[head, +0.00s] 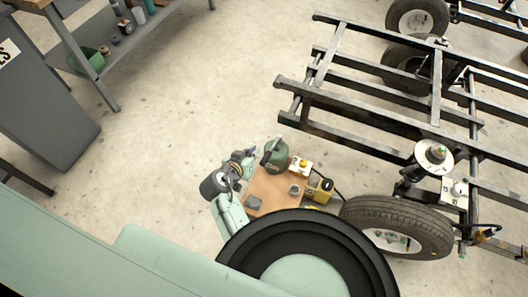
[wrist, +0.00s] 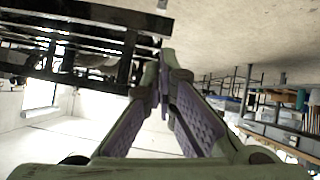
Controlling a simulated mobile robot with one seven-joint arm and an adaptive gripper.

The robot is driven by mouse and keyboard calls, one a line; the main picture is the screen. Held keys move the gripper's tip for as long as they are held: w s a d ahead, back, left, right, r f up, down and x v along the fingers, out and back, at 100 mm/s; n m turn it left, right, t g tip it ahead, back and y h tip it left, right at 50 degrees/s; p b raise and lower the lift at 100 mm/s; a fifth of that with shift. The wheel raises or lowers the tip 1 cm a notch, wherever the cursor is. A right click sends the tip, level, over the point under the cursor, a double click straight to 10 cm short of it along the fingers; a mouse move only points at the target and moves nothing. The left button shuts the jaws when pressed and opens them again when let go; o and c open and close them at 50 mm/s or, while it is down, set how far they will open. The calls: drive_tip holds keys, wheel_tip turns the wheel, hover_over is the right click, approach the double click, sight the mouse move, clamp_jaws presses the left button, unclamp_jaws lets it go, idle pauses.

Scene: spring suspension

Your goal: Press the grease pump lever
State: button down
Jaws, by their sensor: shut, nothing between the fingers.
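A green grease pump (head: 277,158) stands on a brown board (head: 268,185) on the floor, in the middle of the head view. A grey lever (head: 267,152) shows at its upper left side. My gripper (head: 250,154) is just left of the pump and its tip is close to the lever; I cannot tell whether they touch. In the wrist view my gripper (wrist: 164,85) is shut and empty, its two purple-padded fingers meeting at the tips. The pump and lever are not recognisable in the wrist view.
A yellow-buttoned box (head: 301,166) and a yellow device (head: 320,191) sit right of the pump. A wheel (head: 398,228) and a black trailer frame (head: 345,115) stand to the right. A bench (head: 140,32) is at upper left. Open floor lies above the pump.

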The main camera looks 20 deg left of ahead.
drive_tip(key=p, duration=0.2)
hover_over(264, 157)
drive_tip(key=w, duration=0.2)
wheel_tip(264, 157, down, 6)
drive_tip(key=shift+s+a+f+p, duration=0.1)
drive_tip(key=shift+s+f+p, duration=0.4)
drive_tip(key=shift+s+f, duration=0.5)
drive_tip(key=shift+f, duration=0.6)
drive_tip(key=shift+f, duration=0.1)
